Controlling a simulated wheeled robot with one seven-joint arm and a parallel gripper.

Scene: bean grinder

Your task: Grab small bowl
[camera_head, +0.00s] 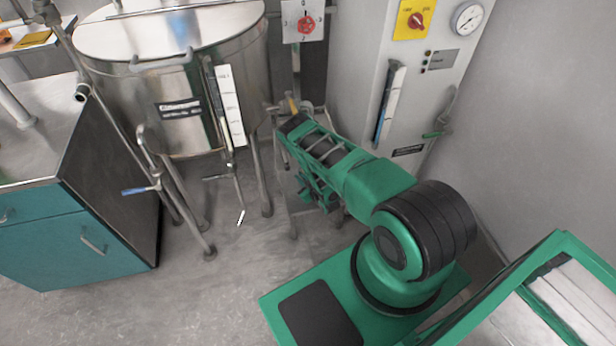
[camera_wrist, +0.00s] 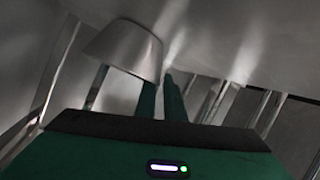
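In the wrist view, a small grey metal bowl (camera_wrist: 122,45) is left of the middle, with its wide rim toward me and its narrow base away. My gripper (camera_wrist: 162,85) has its two green fingers close together at the bowl's right edge. The left finger runs up under the rim and its tip is hidden by the bowl. The right finger is outside the wall, so the bowl's wall appears pinched between them. The exact contact is dark and partly hidden. In the head view, my arm reaches toward the steel tank; neither bowl nor fingers can be made out there.
A big steel tank (camera_head: 165,90) on legs stands at the back left. A grey cabinet (camera_head: 352,75) with a gauge is right of it. A teal cupboard (camera_head: 75,250) stands at the left. A pipe with a blue handle (camera_head: 140,190) juts between them. Grey floor (camera_head: 200,300) is open in front.

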